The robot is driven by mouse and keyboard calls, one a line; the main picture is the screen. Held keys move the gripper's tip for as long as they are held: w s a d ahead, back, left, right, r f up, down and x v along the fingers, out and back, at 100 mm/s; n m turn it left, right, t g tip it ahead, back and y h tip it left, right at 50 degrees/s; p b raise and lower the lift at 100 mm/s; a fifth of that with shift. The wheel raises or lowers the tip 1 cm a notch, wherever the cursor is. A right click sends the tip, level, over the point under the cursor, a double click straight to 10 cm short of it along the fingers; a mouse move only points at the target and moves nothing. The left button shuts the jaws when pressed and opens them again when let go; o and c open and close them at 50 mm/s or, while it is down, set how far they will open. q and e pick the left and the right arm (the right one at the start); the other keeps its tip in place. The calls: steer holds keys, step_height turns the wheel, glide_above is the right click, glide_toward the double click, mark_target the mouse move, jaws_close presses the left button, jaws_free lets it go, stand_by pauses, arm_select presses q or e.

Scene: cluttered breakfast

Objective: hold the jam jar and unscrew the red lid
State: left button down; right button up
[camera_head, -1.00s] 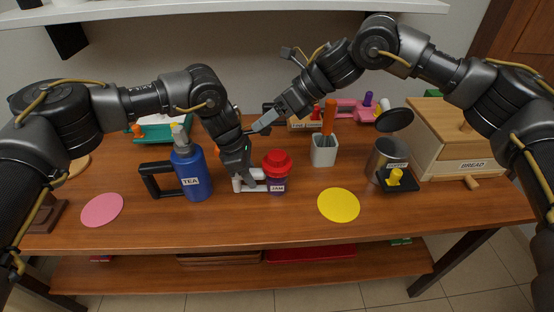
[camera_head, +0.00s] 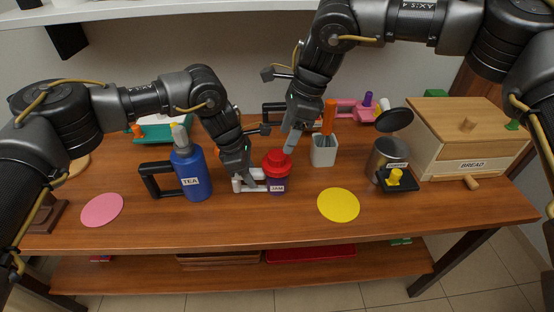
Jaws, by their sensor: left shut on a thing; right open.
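The jam jar (camera_head: 277,187) stands upright on the wooden table, dark purple with a white "JAM" label. Its red lid (camera_head: 277,163) sits on top. My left gripper (camera_head: 264,181) is shut on the jar's body from the left side, its pale fingers level with the label. My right gripper (camera_head: 290,145) points down above and slightly right of the lid. It is open, with nothing visible in it. Its fingertip is close to the lid, and I cannot tell whether it touches. Its second finger is hard to make out.
A blue TEA flask (camera_head: 192,175) stands left of the jar. A white holder (camera_head: 324,150) with an orange-handled utensil is close behind right. A coffee canister (camera_head: 384,157) with raised lid and a bread box (camera_head: 466,142) stand farther right. A yellow disc (camera_head: 338,205) lies front right.

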mark_target(280, 154)
steer(key=shift+x, duration=3.05)
steer(key=shift+c, duration=0.4)
steer(key=c, duration=1)
steer(key=o, duration=1.1)
